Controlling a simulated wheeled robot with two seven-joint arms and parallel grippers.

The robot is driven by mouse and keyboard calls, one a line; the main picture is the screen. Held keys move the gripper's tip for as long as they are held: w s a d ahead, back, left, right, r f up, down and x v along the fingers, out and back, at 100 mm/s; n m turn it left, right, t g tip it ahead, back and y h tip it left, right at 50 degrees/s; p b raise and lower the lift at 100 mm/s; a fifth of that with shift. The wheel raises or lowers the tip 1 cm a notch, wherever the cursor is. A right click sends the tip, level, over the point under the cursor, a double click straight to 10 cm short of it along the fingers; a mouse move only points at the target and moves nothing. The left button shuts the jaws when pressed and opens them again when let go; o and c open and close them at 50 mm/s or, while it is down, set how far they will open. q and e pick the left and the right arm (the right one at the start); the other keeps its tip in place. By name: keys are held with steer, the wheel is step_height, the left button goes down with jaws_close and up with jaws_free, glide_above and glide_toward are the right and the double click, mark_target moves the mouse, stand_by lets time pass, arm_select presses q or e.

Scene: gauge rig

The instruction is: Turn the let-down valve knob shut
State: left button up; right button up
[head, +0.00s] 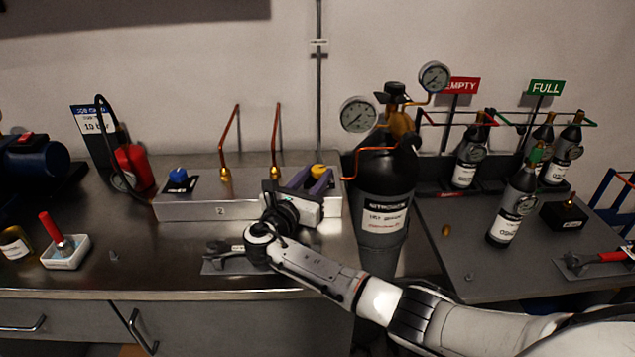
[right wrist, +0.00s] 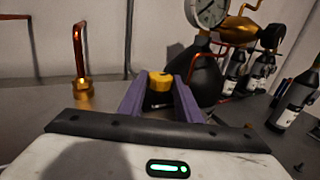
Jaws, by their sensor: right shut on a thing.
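A grey metal block (head: 218,208) marked 2 stands on the steel bench, with a yellow knob (head: 319,168) at its right end and a blue knob (head: 178,175) at its left end. My right gripper (head: 311,176) is shut on the yellow knob, its purple fingers on either side. The right wrist view shows the yellow knob (right wrist: 160,80) between the two fingertips. Its lower part is hidden. No label shows which knob is the let-down valve. My left gripper is not in view.
A dark nitrogen cylinder (head: 384,195) with a round gauge (head: 358,115) stands close to the right of the block. Two copper pipes (head: 229,140) (head: 276,140) rise from the block. A red hand pump (head: 134,166) stands left. Bottles (head: 513,208) stand on the right bench.

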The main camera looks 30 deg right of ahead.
steer(key=shift+w+r+m+g+h+b, duration=0.1)
steer(key=shift+w+m+g+h+b, duration=0.1)
steer(key=shift+m+g+h+b, duration=0.9)
steer(key=shift+g, duration=0.6)
steer(key=shift+r, duration=0.1)
steer(key=o, duration=1.1)
steer(key=shift+a, duration=0.2)
steer(key=v, duration=1)
steer(key=shift+s+r, duration=0.1)
